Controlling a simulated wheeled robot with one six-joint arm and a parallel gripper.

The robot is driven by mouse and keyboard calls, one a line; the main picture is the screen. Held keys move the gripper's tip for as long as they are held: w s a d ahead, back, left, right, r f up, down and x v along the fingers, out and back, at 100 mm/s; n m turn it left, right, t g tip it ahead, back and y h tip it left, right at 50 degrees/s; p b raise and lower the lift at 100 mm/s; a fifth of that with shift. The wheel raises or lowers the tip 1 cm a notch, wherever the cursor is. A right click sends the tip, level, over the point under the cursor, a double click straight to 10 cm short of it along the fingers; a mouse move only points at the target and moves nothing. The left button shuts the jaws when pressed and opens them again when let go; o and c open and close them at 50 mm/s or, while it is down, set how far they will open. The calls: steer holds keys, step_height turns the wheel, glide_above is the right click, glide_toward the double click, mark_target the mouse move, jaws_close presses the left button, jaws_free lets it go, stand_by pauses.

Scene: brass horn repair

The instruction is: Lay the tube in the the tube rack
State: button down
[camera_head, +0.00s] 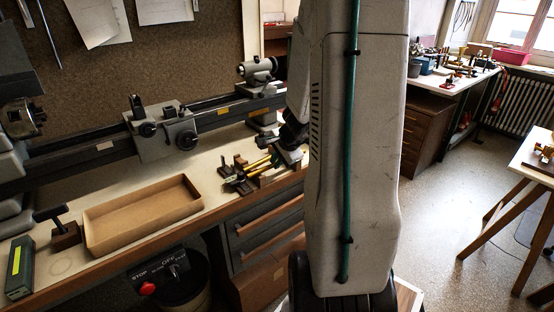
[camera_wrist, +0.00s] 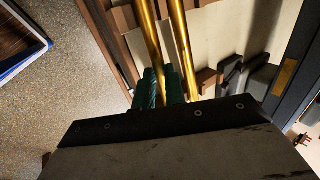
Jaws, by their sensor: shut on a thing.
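My gripper (camera_wrist: 162,88) shows in the wrist view with its green fingertips close together around a brass tube (camera_wrist: 150,35). A second brass tube (camera_wrist: 183,45) runs beside it, just to the right of the fingers. Wooden pieces that look like the tube rack (camera_wrist: 124,20) lie beside and below the tubes; I cannot tell whether the held tube touches them. In the head view a brass tube (camera_head: 258,162) shows at the right end of the bench, by the wooden rack (camera_head: 282,173). My arm hides part of this spot, and the fingertips are not clear there.
A shallow, empty-looking cardboard tray (camera_head: 143,228) lies on the bench (camera_head: 62,262). A lathe (camera_head: 170,135) stands along the back. A green box (camera_head: 20,267) and a dark T-handled tool (camera_head: 65,228) are at the left. Open floor lies at the right.

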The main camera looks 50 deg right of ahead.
steer(key=shift+f, duration=0.2)
steer(key=c, duration=1.4)
jaws_free()
steer(key=shift+o, duration=0.2)
steer(key=shift+r, duration=0.1)
steer(key=d+v, duration=0.1)
steer(key=v, duration=0.6)
steer(key=shift+s+a+r, duration=0.2)
steer(key=shift+a+r, duration=0.05)
steer(key=shift+a, duration=0.3)
